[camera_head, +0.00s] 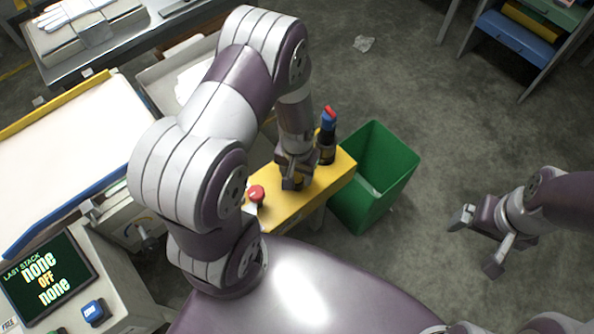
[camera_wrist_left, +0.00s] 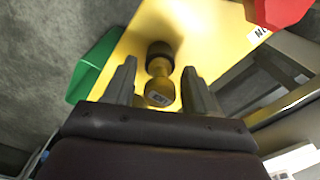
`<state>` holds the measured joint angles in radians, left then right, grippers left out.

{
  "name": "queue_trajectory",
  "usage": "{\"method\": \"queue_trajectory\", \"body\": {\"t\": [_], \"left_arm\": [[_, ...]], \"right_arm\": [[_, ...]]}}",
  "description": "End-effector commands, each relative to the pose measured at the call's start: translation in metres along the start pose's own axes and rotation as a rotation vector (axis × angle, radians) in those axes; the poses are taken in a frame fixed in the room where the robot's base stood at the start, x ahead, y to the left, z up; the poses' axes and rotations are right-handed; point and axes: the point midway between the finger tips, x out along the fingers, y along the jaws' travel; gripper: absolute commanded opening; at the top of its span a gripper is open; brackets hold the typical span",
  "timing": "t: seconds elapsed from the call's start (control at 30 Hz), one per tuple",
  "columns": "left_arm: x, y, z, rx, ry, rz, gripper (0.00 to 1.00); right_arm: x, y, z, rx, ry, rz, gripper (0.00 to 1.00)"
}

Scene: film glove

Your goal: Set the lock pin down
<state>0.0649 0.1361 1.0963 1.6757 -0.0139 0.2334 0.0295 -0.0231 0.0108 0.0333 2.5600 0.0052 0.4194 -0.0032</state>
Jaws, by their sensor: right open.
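A brass, dumbbell-shaped piece with a dark end, which looks like the lock pin (camera_wrist_left: 158,75), is at the yellow bench top (camera_wrist_left: 145,35) in the left wrist view. My left gripper (camera_wrist_left: 160,88) is open around it, with a visible gap between the pin and each finger. In the head view my left gripper (camera_head: 296,183) is low over the yellow bench (camera_head: 325,182), and its fingers mostly hide the pin. My right gripper (camera_head: 478,243) is open and empty above the floor at the right.
A red button (camera_head: 257,194) is on the bench left of my left gripper. A dark bottle-like item (camera_head: 327,140) with a blue and red top stands close behind it. A green bin (camera_head: 385,170) stands right of the bench. Grey floor (camera_head: 440,110) beyond is mostly clear.

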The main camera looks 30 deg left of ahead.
Motion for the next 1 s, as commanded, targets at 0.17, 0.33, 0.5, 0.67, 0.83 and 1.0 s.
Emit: {"method": "queue_trajectory", "body": {"t": [0.17, 0.33, 0.5, 0.67, 0.83, 1.0], "left_arm": [[-0.030, 0.000, -0.001, 0.000, 0.004, 0.000, 0.56], [-0.079, 0.000, -0.001, 0.000, 0.005, 0.000, 0.56], [-0.116, 0.000, -0.001, 0.000, 0.003, 0.000, 0.56], [-0.136, 0.001, 0.000, 0.005, 0.007, 0.000, 0.56], [-0.183, 0.012, 0.016, 0.054, 0.060, 0.005, 0.56], [-0.209, 0.019, 0.040, 0.096, 0.107, 0.010, 0.56]], "right_arm": [[-0.013, 0.000, -0.002, 0.000, 0.000, 0.000, 0.93], [-0.024, 0.000, -0.003, 0.000, 0.000, 0.000, 0.93], [-0.031, 0.000, -0.004, 0.000, 0.000, 0.000, 0.93], [-0.033, 0.000, -0.004, 0.000, 0.000, 0.000, 0.93], [-0.032, 0.000, -0.004, 0.000, 0.000, 0.000, 0.93], [-0.032, 0.000, -0.004, 0.000, 0.000, 0.000, 0.93]]}}
